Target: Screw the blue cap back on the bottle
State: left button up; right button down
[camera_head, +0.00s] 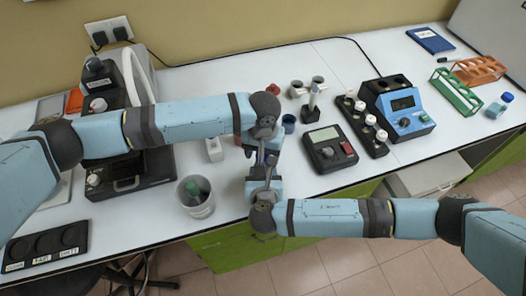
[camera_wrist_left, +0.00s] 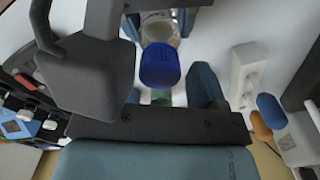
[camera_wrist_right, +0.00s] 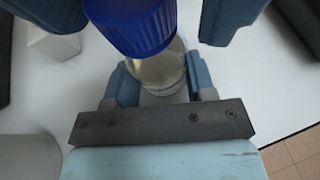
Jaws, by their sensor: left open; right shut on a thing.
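The bottle (camera_wrist_right: 160,70) is clear with pale liquid and carries the blue cap (camera_wrist_right: 130,22) on its top. How tightly the cap sits cannot be told. My right gripper (camera_wrist_right: 160,88) is shut on the bottle body below the cap. The cap also shows in the left wrist view (camera_wrist_left: 160,66). My left gripper (camera_wrist_left: 165,90) is open, with its fingers on either side of the cap and apart from it. In the head view the two arms meet near the table's front edge, and the bottle is mostly hidden between them.
A dark meter (camera_head: 328,148), a rack of white-capped vials (camera_head: 368,130) and a blue instrument (camera_head: 398,108) stand to the right. A black apparatus (camera_head: 130,172) is at left.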

pick_arm(q)
jog(key=shift+r, duration=2.25)
jog(key=shift+c, duration=0.5)
jog(key=shift+s+d+r+n, duration=0.1)
jog(key=shift+d+r+n, duration=0.15)
jog(key=shift+n, duration=0.15)
jog(key=r+n, duration=0.1)
jog(key=n, duration=0.1)
jog(key=shift+s+d+r+n, duration=0.1)
jog(key=shift+d+r+n, duration=0.05)
jog(key=shift+r+n, duration=0.25)
jog(key=n, duration=0.1)
jog(key=r+n, duration=0.1)
jog(key=shift+a+r+n, duration=0.1)
jog(key=shift+a+n, duration=0.3)
jog(key=shift+w, duration=0.2)
